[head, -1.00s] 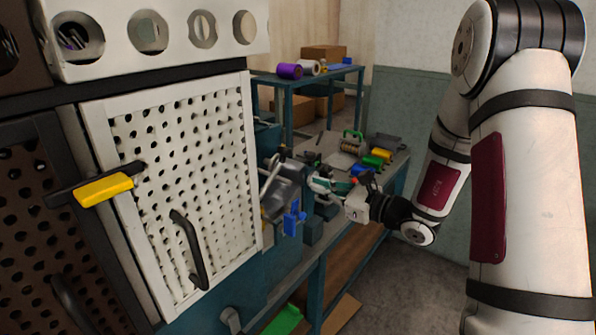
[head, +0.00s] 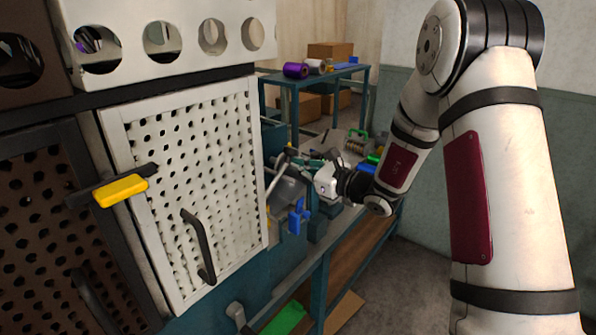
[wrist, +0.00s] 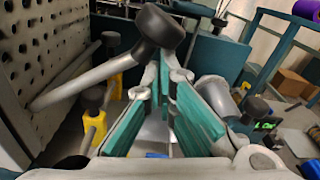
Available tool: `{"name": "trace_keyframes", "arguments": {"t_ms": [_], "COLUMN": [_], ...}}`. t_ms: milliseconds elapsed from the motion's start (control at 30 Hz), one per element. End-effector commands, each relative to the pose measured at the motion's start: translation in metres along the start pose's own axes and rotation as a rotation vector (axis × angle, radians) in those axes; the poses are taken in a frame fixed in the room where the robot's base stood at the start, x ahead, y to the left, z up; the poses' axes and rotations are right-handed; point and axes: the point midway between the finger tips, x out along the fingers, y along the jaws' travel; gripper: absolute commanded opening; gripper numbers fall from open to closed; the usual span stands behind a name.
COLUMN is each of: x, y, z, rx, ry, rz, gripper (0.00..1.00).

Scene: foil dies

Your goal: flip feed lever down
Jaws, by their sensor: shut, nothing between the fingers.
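A long grey lever with a thick black knob (wrist: 158,25) slants up across the left of the wrist view, beside the perforated panel; I take it for the feed lever. In the head view its pale rod (head: 277,178) stands just right of the white perforated door. My gripper (wrist: 164,68) has teal finger pads that meet at the tips, shut and empty. The fingertips are just below the knob in the wrist view; I cannot tell whether they touch it. In the head view my gripper (head: 298,163) is close to the lever's upper end.
Yellow-based posts with black knobs (wrist: 94,98) stand left of my fingers. A white perforated door (head: 200,170) with a black handle and a yellow latch (head: 121,190) is at left. A blue handle (head: 298,216) hangs below my gripper. A shelf with spools (head: 295,70) is behind.

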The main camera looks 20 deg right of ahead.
Motion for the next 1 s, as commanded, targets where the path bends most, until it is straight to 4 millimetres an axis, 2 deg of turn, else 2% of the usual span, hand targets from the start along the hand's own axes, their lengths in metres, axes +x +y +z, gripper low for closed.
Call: {"name": "trace_keyframes", "arguments": {"t_ms": [367,467,700,1000], "x": [0.0,0.0,-0.001,-0.002], "y": [0.001,0.003,0.021,0.036], "z": [0.002,0.01,0.043,0.061], "rx": [-0.007,-0.059,-0.312,-0.479], "ry": [0.0,-0.001,-0.003,-0.001], "rz": [0.0,-0.002,-0.013,-0.021], "gripper": [0.0,0.0,0.0,0.0]}}
